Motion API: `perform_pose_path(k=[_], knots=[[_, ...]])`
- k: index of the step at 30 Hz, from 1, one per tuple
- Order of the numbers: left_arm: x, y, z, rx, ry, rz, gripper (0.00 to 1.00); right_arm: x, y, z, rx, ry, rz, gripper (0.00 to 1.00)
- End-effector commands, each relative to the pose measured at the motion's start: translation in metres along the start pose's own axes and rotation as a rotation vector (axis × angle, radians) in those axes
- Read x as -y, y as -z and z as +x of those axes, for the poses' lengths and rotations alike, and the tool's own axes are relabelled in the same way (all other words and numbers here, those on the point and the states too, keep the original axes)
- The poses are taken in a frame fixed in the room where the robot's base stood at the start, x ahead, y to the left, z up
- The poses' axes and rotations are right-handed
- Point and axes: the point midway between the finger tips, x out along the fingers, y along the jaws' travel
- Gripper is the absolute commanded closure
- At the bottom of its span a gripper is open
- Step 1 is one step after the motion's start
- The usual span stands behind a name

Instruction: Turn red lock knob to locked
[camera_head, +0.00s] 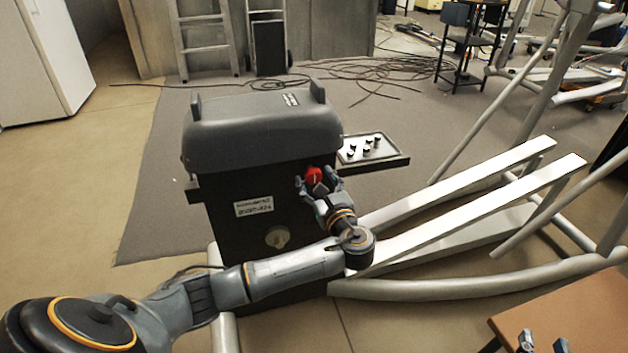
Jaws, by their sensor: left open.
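The red lock knob (312,173) sits on the front face of the dark machine housing (225,205), near its upper right. My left gripper (319,181) is open, with its fingers spread just in front of and below the knob. One finger is on each side of the knob, and I cannot tell whether either touches it. The lower part of the knob is partly hidden by the gripper. My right gripper (542,342) shows only its fingertips at the bottom right edge, apart from each other and far from the knob.
A tray (401,161) with several small black knobs juts out right of the housing. White foot rails (470,190) and grey frame tubes (450,289) lie to the right. A wooden table (590,312) is at the bottom right. Cables (375,68) lie on the floor behind.

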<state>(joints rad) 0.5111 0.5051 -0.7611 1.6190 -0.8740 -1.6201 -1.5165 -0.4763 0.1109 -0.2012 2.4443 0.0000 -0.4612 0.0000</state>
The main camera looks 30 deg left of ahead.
Motion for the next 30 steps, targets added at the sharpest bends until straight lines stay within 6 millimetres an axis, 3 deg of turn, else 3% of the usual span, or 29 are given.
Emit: perform_pose_path(k=[6, 15, 16, 24, 30], knots=[[0.0, 0.001, 0.014, -0.001, -0.001, -0.001, 0.39, 0.003, 0.018, 0.001, -0.099, 0.006, 0.002, 0.63], [0.0, 0.0, 0.016, -0.001, 0.0, -0.001, 0.39, 0.003, 0.021, 0.001, -0.113, 0.007, 0.002, 0.63], [0.0, 0.0, 0.016, -0.001, 0.0, -0.001, 0.41, 0.003, 0.021, 0.001, -0.113, 0.007, 0.002, 0.63], [0.0, 0.0, 0.016, -0.001, -0.001, 0.0, 0.94, 0.003, 0.021, 0.001, -0.112, 0.007, 0.002, 0.63], [0.0, 0.0, 0.015, -0.002, -0.001, -0.009, 0.94, 0.003, 0.021, 0.001, -0.105, 0.007, 0.002, 0.63]])
